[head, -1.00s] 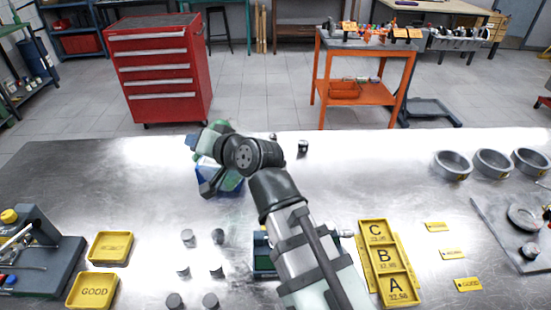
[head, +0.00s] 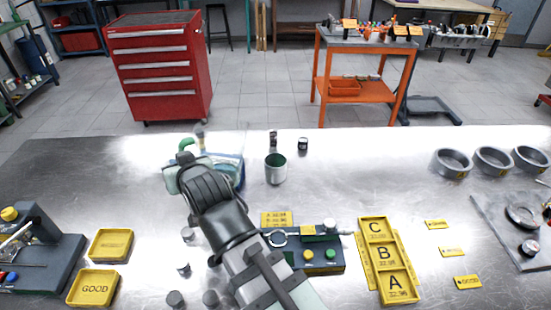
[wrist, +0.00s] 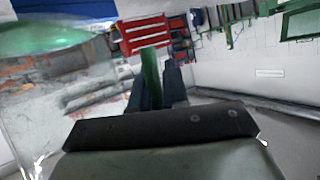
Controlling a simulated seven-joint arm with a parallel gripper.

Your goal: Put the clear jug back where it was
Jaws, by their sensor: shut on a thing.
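The clear jug (wrist: 50,85) fills the left of the wrist view, see-through, with a green top and a green upright handle (wrist: 150,75). My gripper (wrist: 154,88) is shut on that handle, with its dark fingers on either side. In the head view a green piece of the jug (head: 187,143) shows past my wrist, near the back left of the bench. My arm hides most of the jug and the fingertips there. I cannot tell whether the jug touches the bench.
A blue box-like thing (head: 232,168) stands just right of my wrist. A metal cup (head: 275,169) and small dark items stand to its right. A fixture with buttons (head: 322,262) and a yellow A-B-C tray (head: 387,262) lie nearer. The back left bench is bare.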

